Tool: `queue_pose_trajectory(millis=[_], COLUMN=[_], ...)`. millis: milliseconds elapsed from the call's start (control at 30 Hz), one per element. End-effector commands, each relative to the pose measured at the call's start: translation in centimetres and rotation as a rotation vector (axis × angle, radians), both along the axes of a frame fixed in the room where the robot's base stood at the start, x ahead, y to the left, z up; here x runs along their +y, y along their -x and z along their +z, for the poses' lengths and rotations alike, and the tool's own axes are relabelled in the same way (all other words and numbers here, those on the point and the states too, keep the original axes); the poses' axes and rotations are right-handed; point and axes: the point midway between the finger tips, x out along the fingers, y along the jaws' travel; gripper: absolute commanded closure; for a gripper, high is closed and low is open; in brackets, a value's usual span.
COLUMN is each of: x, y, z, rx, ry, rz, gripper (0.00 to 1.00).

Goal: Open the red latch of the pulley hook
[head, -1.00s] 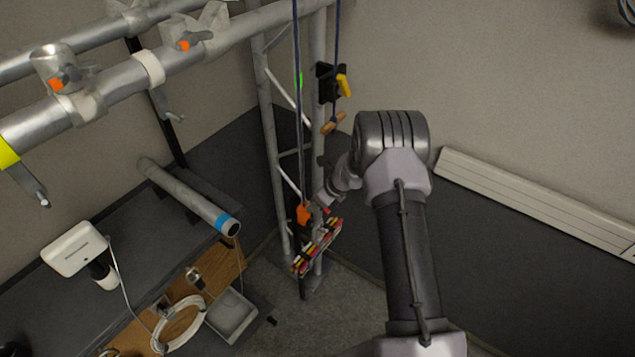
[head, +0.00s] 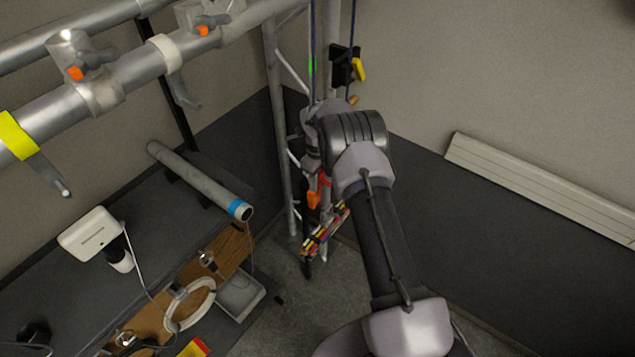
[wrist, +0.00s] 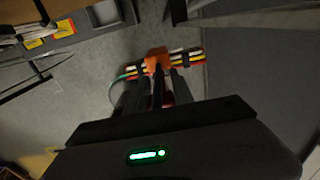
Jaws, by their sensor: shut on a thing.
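The orange pulley hook (head: 313,199) hangs low beside the truss, above a bundle of coloured cables (head: 325,233). In the wrist view, the orange body (wrist: 157,59) is just beyond my fingertips, with the cable bundle (wrist: 190,62) running across behind it. The red latch (head: 324,180) shows as a small red strip beside the hook in the head view. A bit of its red (wrist: 168,99) shows between my fingers in the wrist view. My gripper (wrist: 160,85) is shut on the latch. Most of the latch is hidden, so its angle is unclear.
Truss uprights (head: 280,140) stand just left of my gripper. The blue rope (head: 312,40) runs down to the hook area. A black cleat with a yellow lever (head: 358,69) sits above. A workbench (head: 85,285) with a coiled white cable (head: 190,305) is at left.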

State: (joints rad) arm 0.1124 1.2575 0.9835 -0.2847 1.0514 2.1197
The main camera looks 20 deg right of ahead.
Motion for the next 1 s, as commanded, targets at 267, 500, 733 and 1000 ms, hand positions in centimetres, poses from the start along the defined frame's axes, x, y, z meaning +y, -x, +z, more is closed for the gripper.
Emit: queue_pose_trajectory(millis=[267, 500, 733, 1000], x=[0.0, 0.0, 0.0, 0.0], y=[0.3, 0.2, 0.2, 0.0], z=[-0.3, -0.2, -0.1, 3.6], rx=[0.009, 0.009, 0.006, 0.001], ry=[0.001, 0.000, 0.001, 0.000], rz=[0.001, 0.001, 0.000, 0.000], gripper=[1.00, 0.49, 0.49, 0.49])
